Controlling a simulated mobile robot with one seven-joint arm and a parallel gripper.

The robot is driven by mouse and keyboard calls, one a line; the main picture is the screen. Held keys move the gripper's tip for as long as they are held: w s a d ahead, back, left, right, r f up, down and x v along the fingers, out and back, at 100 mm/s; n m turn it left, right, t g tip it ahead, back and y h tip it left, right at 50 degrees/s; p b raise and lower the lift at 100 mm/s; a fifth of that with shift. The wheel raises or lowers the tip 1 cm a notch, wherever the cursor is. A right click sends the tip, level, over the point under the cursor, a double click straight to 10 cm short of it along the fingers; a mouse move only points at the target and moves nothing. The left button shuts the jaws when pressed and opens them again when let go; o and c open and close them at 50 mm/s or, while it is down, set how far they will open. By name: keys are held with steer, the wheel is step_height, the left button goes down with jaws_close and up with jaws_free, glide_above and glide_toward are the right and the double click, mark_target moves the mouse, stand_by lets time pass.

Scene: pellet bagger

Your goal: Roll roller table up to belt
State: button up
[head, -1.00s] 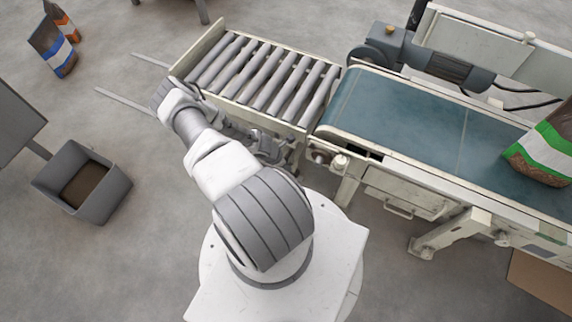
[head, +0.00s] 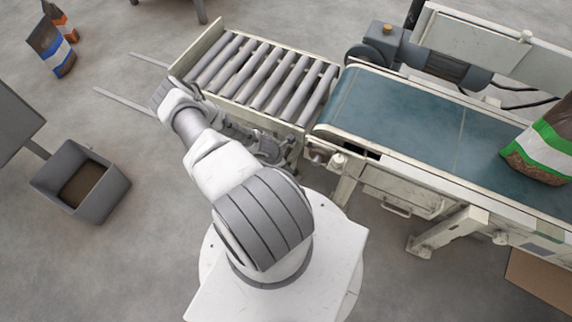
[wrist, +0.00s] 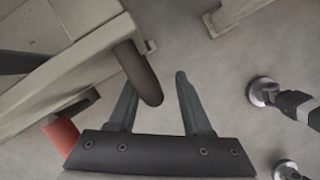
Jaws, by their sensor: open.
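The roller table (head: 250,112), a pale frame with grey rollers, stands left of the conveyor in the head view. Its right end is close to the left end of the blue-green belt (head: 400,115); I cannot tell whether they touch. My gripper (head: 270,150) is at the near side of the roller table, close to its right end, partly hidden by my arm. In the wrist view my gripper (wrist: 157,82) has its fingers apart. A dark rounded bar (wrist: 139,72) beside a pale frame reaches between or just above the fingers; contact is unclear.
A grey bin (head: 105,195) stands on the floor at left. Two bags (head: 50,50) stand far left. Support feet (wrist: 262,91) show in the wrist view.

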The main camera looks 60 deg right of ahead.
steer(key=shift+w, duration=0.1)
steer(key=p+v, duration=0.6)
steer(key=v, duration=1.1)
steer(key=shift+r+p, duration=0.25)
steer(key=shift+p, duration=0.05)
